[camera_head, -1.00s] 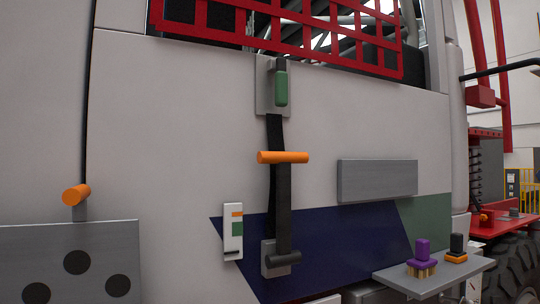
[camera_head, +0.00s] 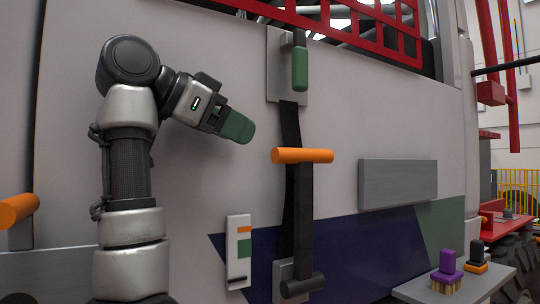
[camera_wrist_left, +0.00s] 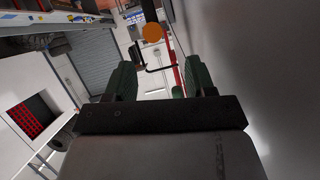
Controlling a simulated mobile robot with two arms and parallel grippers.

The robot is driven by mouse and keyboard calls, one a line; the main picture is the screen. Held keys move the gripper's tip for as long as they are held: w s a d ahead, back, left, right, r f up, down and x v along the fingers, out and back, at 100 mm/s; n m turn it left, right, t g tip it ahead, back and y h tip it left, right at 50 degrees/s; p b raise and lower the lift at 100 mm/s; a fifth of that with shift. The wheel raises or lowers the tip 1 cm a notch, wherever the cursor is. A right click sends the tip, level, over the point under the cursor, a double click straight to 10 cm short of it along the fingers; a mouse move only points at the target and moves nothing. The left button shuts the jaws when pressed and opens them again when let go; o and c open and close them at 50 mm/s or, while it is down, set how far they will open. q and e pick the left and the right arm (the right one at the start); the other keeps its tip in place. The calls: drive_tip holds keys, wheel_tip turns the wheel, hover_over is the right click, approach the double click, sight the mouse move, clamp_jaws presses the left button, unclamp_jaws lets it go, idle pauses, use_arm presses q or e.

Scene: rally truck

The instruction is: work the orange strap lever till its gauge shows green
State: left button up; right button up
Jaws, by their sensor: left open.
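The orange strap lever (camera_head: 303,155) is a horizontal orange bar on a black strap, on the truck's grey side panel. Its orange end also shows in the left wrist view (camera_wrist_left: 152,32), beyond the fingers. My right gripper is not in view.
A green handle (camera_head: 300,68) hangs on a plate above the strap. A grey box (camera_head: 398,184) sticks out to the right. A shelf (camera_head: 478,277) at lower right holds a purple-topped brush (camera_head: 447,266) and a black-and-orange one (camera_head: 477,256). Another orange knob (camera_head: 17,209) is at the left edge.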

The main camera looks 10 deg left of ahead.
sight(288, 153)
use_arm(q)
drive_tip(key=p+x, duration=0.1)
drive_tip(key=x, duration=0.2)
drive_tip(key=p+x, duration=0.2)
drive_tip(key=x, duration=0.1)
drive_tip(key=d+p+x, duration=0.1)
drive_tip(key=x, duration=0.2)
drive_tip(key=shift+s+d+r+p, duration=0.15)
drive_tip(key=shift+d+r+p, duration=0.05)
drive_tip(key=shift+p, duration=0.2)
drive_tip(key=shift+d+f, duration=0.2)
drive_tip(key=shift+d, duration=0.05)
drive_tip(key=shift+w+d+f, duration=0.1)
drive_tip(key=shift+w+d, duration=0.05)
drive_tip(key=shift+w, duration=0.15)
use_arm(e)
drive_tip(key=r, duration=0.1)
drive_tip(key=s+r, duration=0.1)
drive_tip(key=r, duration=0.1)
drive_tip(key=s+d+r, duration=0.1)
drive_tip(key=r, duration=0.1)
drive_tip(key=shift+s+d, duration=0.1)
